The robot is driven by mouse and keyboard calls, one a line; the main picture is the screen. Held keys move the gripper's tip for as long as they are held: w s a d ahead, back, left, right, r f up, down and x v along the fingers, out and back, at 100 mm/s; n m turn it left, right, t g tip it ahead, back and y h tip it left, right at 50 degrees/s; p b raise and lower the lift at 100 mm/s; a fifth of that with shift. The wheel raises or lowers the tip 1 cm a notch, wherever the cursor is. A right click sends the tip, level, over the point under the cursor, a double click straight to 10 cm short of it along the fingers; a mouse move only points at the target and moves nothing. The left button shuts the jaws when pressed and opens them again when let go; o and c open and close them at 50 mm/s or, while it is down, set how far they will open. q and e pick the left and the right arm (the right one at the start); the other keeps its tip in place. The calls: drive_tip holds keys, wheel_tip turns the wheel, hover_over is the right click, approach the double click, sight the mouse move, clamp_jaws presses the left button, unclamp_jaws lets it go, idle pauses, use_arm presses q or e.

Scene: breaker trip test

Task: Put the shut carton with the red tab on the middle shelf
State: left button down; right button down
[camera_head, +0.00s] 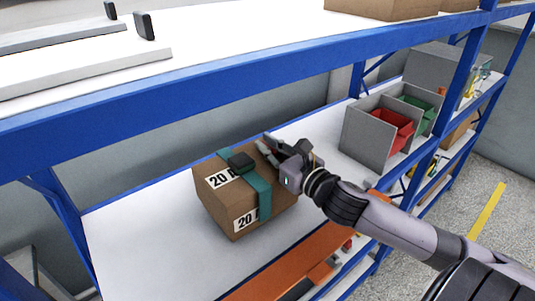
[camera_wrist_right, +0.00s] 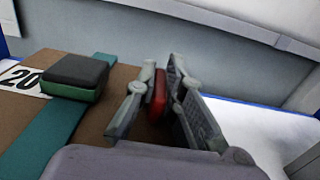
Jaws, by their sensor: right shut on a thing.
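The brown carton (camera_head: 222,205) is shut, with a teal strap (camera_head: 259,188) and a dark buckle (camera_head: 241,162) over it and white "20" labels. It is over the white middle shelf (camera_head: 130,235); I cannot tell whether its base touches. My right gripper (camera_head: 270,148) is at the carton's top, at its far right side. In the right wrist view, the gripper (camera_wrist_right: 158,88) is shut on the red tab (camera_wrist_right: 157,97), beside the strap and buckle (camera_wrist_right: 75,76). The tab is hidden in the head view. My left gripper is not in view.
A blue beam (camera_head: 200,92) of the upper shelf runs above the carton. Grey bins (camera_head: 368,136) holding red and green items stand to the right on the same level. An orange surface (camera_head: 290,262) lies lower in front. Bare shelf shows left of the carton.

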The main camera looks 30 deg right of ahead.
drive_tip(key=shift+f, duration=0.9)
drive_tip(key=c, duration=1.7)
unclamp_jaws()
drive_tip(key=shift+f, duration=0.1)
drive_tip(key=shift+s, duration=0.15)
drive_tip(key=s, duration=0.2)
drive_tip(key=s+b, duration=0.1)
drive_tip(key=s, duration=0.2)
drive_tip(key=shift+s+d+f+b, duration=0.15)
drive_tip(key=shift+s+d+b, duration=0.15)
drive_tip(key=shift+b, duration=0.1)
drive_tip(key=shift+s+d+r+p, duration=0.1)
drive_tip(key=shift+s+p, duration=0.65)
drive_tip(key=shift+s, duration=0.85)
drive_tip(key=shift+s+d+r+p, duration=0.1)
drive_tip(key=shift+s+p, duration=0.65)
drive_tip(key=shift+s, duration=0.8)
